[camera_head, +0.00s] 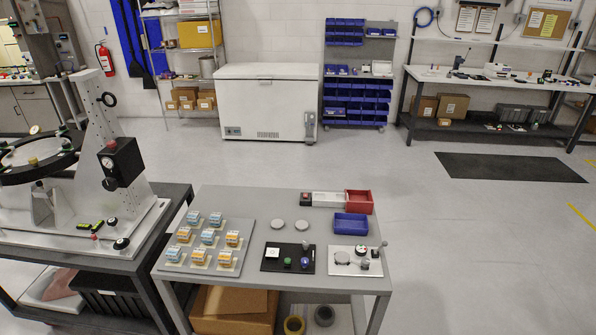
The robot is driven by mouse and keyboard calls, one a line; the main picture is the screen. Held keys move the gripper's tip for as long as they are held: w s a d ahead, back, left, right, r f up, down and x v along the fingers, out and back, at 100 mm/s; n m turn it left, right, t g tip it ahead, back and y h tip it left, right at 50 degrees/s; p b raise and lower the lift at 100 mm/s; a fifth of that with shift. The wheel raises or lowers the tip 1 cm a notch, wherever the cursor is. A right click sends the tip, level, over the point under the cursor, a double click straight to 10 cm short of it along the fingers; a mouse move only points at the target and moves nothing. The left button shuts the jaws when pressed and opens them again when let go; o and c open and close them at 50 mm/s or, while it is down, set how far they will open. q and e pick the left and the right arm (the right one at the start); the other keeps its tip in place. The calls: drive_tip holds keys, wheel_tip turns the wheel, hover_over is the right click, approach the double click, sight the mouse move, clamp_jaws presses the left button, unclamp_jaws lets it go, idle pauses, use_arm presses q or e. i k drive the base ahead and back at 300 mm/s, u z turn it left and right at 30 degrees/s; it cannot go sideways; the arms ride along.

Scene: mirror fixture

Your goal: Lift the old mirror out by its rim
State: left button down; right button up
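Neither of my grippers shows in the head view. Which piece is the old mirror is hard to tell at this size. Two small round grey discs (278,223) lie side by side on the grey table (240,196). A white plate (338,269) at the table's front right carries a flat grey disc (342,258) and small dark and red parts. A black plate (270,265) beside it carries a white square, a green knob and a blue knob. A large black ring fixture (40,172) with several green clamps stands on the left bench, partly cut off.
A grey board (240,226) with several orange and blue boxes fills the table's left side. Floor right of the table is free.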

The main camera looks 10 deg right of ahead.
sight(341, 258)
drive_tip(key=z, duration=1.95)
drive_tip(key=i, duration=1.4)
drive_tip(key=u, duration=2.1)
